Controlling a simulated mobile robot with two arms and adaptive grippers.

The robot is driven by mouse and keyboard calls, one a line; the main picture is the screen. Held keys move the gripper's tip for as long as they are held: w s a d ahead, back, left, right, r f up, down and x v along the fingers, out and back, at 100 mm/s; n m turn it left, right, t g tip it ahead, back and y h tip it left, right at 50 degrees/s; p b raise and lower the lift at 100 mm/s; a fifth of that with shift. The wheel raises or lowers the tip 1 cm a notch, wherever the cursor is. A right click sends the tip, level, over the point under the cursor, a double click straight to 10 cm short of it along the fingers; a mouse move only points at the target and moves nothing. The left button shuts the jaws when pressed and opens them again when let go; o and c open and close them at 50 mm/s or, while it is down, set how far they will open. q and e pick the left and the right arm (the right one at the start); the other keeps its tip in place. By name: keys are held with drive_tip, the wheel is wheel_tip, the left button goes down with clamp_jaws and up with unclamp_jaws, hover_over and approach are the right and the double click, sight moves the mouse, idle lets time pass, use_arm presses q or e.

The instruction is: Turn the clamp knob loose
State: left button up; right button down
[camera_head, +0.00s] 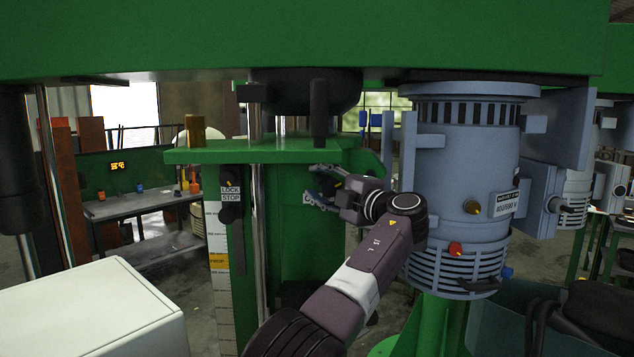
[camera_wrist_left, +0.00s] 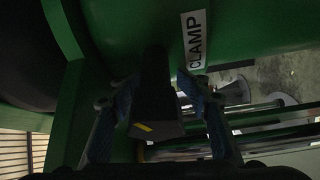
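The clamp knob (camera_wrist_left: 155,95) is a dark block with a yellow mark on its end. It shows in the left wrist view, beside a white label reading CLAMP (camera_wrist_left: 194,40) on a green surface. My left gripper (camera_wrist_left: 155,88) has its two fingers apart, one on each side of the knob. The knob stands between the fingertips, with a narrow gap seeming to remain. In the head view my left gripper (camera_head: 318,188) reaches leftward to the green column; the knob cannot be made out there. My right gripper is not in view.
A blue-grey motor (camera_head: 465,160) stands just right of my left arm. A green beam (camera_head: 300,38) spans overhead. A LOCK/STOP label (camera_head: 230,194) and a scale (camera_head: 219,290) are on the column. A white box (camera_head: 95,310) is at lower left. A workbench (camera_head: 140,203) stands behind.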

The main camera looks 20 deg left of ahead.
use_arm(q)
drive_tip(key=shift+r, duration=0.1)
drive_tip(key=shift+s+d, duration=0.1)
drive_tip(key=shift+d, duration=0.1)
drive_tip(key=v, duration=1.1)
drive_tip(key=shift+d, duration=0.3)
drive_tip(key=shift+s, duration=0.1)
